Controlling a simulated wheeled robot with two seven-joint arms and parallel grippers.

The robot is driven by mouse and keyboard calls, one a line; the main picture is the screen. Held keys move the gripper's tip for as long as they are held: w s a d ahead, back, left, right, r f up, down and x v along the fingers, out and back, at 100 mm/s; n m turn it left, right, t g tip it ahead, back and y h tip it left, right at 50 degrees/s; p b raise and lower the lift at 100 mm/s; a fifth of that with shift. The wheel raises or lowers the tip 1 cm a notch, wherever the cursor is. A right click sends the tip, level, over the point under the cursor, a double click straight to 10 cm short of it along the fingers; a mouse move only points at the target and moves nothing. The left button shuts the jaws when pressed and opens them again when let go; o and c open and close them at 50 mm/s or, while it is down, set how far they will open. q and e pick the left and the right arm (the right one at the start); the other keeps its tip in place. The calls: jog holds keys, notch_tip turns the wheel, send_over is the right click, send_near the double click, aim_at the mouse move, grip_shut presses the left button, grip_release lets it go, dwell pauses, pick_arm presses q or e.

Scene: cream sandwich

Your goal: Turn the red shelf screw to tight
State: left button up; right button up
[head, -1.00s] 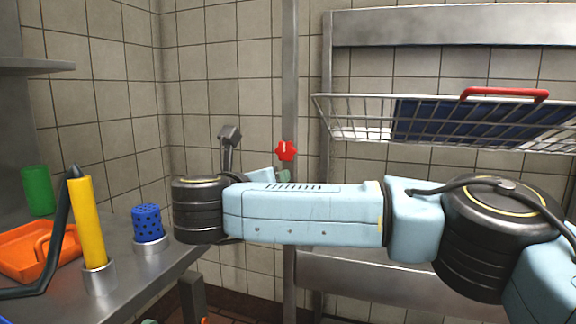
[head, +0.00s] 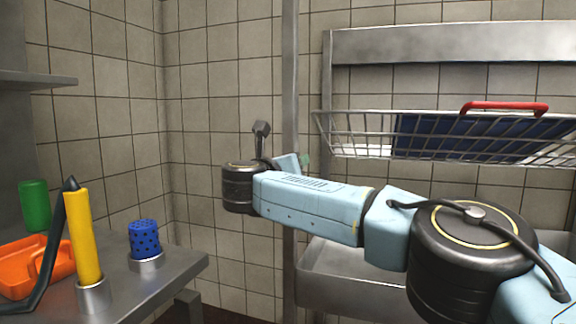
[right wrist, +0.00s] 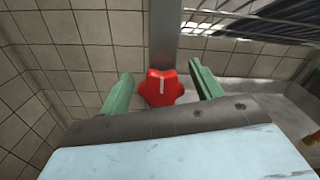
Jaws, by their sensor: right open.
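The red star-shaped screw (right wrist: 161,88) shows in the right wrist view on a vertical metal post, with a short pale mark on its face. My right gripper (right wrist: 160,70) is open, with one green finger on each side of the screw. Gaps show between the screw and both fingers. In the head view only a little green of the right gripper (head: 306,161) shows by the post, and the screw is hidden behind my right arm. My left gripper is not in view.
A metal counter (head: 190,266) at left holds a yellow cylinder (head: 84,235), a blue perforated cup (head: 144,240), a green cylinder (head: 35,205) and an orange tray (head: 20,280).

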jog(key=shift+w+d, duration=0.25)
jog(key=shift+w, duration=0.45)
